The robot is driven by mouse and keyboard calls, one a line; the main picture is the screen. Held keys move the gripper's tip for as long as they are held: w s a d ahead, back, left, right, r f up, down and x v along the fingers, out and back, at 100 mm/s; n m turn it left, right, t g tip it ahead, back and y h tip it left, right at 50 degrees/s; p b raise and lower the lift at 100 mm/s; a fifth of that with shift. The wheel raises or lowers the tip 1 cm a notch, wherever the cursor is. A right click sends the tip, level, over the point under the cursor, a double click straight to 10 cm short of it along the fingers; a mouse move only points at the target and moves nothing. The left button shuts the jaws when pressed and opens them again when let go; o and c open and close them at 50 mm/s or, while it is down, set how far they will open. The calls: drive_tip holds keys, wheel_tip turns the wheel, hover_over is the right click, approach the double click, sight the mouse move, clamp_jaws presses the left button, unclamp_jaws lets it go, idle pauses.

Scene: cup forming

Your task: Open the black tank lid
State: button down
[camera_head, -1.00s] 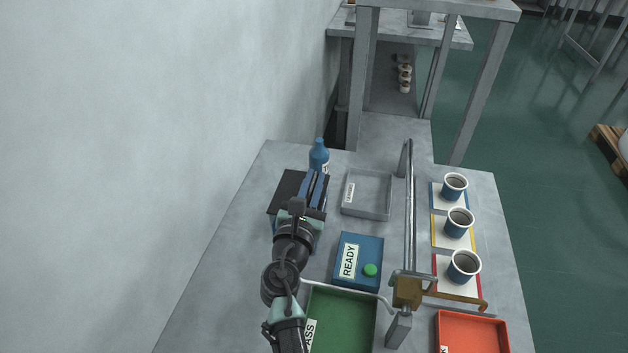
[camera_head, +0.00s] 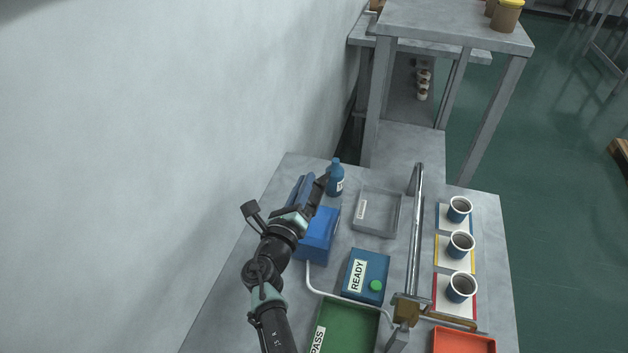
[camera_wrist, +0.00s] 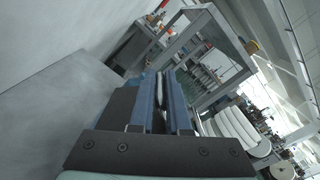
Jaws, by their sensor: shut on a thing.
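The blue tank (camera_head: 317,248) stands on the table at the left, below my gripper. My gripper (camera_head: 307,182) has blue fingers pointing up and away above the tank. It is shut on the black lid (camera_head: 321,187), which shows as a dark, raised and steeply tilted piece beside the fingers. Most of the lid is hidden by the fingers. In the wrist view the blue fingers of my gripper (camera_wrist: 164,78) stand close together with a thin gap between them. What lies in the gap is hard to make out there.
A blue bottle (camera_head: 335,178) stands just behind the gripper. A grey tray (camera_head: 378,232), the READY box (camera_head: 374,264) with a green button, and a green tray (camera_head: 347,330) lie to the right. A metal rail (camera_head: 415,235) stands before several cups. A wall (camera_head: 150,150) bounds the left.

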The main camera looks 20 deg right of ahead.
drive_tip(key=a+n, duration=0.1)
drive_tip(key=w+a+n+p, duration=0.1)
drive_tip(key=n, duration=0.1)
drive_tip(key=shift+w+r, duration=0.2)
drive_tip(key=shift+r, duration=0.1)
drive_tip(key=w+a+n, duration=0.1)
drive_tip(key=n, duration=0.1)
drive_tip(key=w+a+f+n, duration=0.1)
drive_tip(key=a+n, duration=0.1)
drive_tip(key=shift+w+a+f+b, duration=0.1)
drive_tip(key=shift+a+b, duration=0.05)
drive_tip(key=shift+b, duration=0.2)
drive_tip(key=shift+a, duration=0.1)
drive_tip(key=shift+f, duration=0.1)
drive_tip(key=c, duration=0.9)
unclamp_jaws()
